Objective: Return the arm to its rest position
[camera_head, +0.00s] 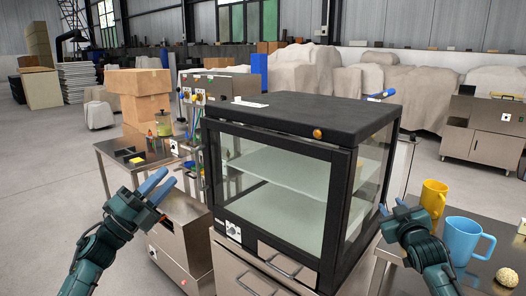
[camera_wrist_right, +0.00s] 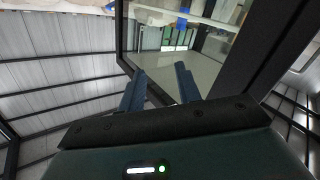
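My left gripper (camera_head: 160,184) is at the left, in front of the steel table and left of the glass cabinet. Its two blue fingers are apart with nothing between them. My right gripper (camera_head: 391,207) is at the right, close to the cabinet's right side and left of the mugs. In the right wrist view the right gripper's blue fingers (camera_wrist_right: 160,88) are spread and empty, with a dark-framed glass pane beyond them. I cannot tell whether the right gripper touches the cabinet.
A black-framed glass cabinet (camera_head: 315,108) with shelves stands between my arms. A yellow mug (camera_head: 433,197), a blue mug (camera_head: 462,238) and a speckled ball (camera_head: 507,277) sit on the right table. The left table (camera_head: 117,150) holds a dark tray and a jar. Floor at far left is clear.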

